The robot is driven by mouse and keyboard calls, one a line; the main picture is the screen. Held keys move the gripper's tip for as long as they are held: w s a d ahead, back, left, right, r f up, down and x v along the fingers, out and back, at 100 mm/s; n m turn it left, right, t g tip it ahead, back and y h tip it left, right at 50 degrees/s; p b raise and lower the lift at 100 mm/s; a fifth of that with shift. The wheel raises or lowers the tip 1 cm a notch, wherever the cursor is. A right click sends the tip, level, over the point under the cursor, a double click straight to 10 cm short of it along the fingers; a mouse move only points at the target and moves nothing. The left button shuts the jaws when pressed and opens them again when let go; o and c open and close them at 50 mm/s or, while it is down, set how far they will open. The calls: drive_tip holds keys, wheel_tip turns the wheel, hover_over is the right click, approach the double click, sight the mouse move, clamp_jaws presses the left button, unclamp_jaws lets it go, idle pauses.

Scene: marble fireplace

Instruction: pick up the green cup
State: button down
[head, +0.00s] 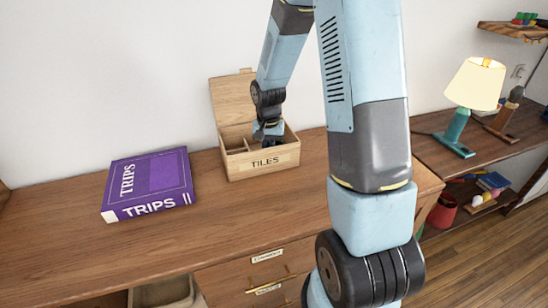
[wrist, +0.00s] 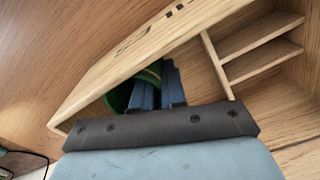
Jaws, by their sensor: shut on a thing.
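The green cup (wrist: 121,97) is inside the wooden box labelled TILES (head: 265,162). In the wrist view its green rim and dark inside show beside my fingers. My gripper (wrist: 156,88) reaches down into the box and is shut on the cup at its rim. The cup lies close to the box's lettered wall (wrist: 137,58), and part of it is hidden by my fingers and wrist. In the head view my gripper (head: 267,134) is at the box opening, and the cup is hidden there.
The box's lid (head: 232,101) stands open at the back, and thin dividers (wrist: 218,65) form compartments inside. A purple TRIPS book (head: 149,184) lies left on the wooden desk (head: 225,222). A lit lamp (head: 475,86) stands on the right-hand table. Bare desk surrounds the box's front.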

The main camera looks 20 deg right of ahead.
idle(0.3)
wheel_tip(320, 180, up, 10)
drive_tip(key=shift+f, duration=0.15)
idle(0.3)
drive_tip(key=shift+s+a, duration=0.1)
